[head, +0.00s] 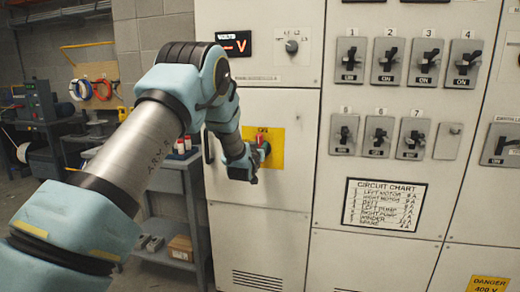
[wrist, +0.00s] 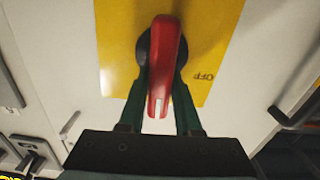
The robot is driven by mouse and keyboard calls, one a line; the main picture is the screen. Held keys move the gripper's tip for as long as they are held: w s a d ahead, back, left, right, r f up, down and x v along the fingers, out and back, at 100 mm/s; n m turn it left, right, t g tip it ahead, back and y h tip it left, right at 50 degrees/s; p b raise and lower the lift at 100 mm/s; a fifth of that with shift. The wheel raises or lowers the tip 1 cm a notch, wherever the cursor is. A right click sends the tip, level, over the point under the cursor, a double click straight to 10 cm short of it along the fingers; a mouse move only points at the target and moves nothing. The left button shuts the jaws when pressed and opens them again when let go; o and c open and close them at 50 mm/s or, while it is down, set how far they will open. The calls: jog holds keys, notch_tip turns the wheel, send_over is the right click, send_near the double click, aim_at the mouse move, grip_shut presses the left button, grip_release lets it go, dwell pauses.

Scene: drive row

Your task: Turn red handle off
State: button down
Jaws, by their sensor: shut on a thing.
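The red handle (head: 261,137) is a rotary lever on a yellow plate (head: 276,150) on the grey cabinet. My gripper (head: 255,160) is at the plate and partly hides the handle in the head view. In the wrist view, the handle (wrist: 166,60) runs from a dark round hub down between the two green fingers of my gripper (wrist: 161,85). The fingers are shut on it, one on each side. The word OFF (wrist: 203,77) is printed upside down on the yellow plate (wrist: 118,50), right of the handle in that view.
Switches (head: 398,60), numbered and some marked ON, fill the panel to the right, above a circuit chart (head: 385,205). A display (head: 233,44) and a small knob (head: 291,46) sit above the plate. A grey workbench (head: 180,165) with shelves stands left of the cabinet.

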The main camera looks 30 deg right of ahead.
jog(key=n+b, duration=0.1)
jog(key=b, duration=0.1)
jog(key=n+b, duration=0.1)
jog(key=f+n+b, duration=0.1)
jog(key=b, duration=0.1)
jog(key=shift+w+a+n+b, duration=0.3)
jog(key=shift+a+n, duration=0.05)
jog(key=shift+n, duration=0.05)
jog(key=shift+w+a+f+n+b, duration=0.15)
jog(key=shift+f+n+b, duration=0.1)
jog(key=shift+n+b, duration=2.1)
jog(key=shift+w+a+f+n+b, duration=0.15)
jog(key=shift+a+f+n+b, duration=0.1)
jog(key=shift+n+b, duration=2.05)
jog(key=shift+w+a+f+n+b, duration=0.15)
jog(key=shift+f+n+b, duration=0.1)
jog(key=shift+n+b, duration=2.05)
jog(key=shift+d+b, duration=0.1)
jog(key=shift+b, duration=0.2)
jog(key=c, duration=0.6)
grip_release()
jog(key=b+v, duration=0.1)
jog(key=v, duration=0.9)
jog(key=shift+s+a, duration=0.3)
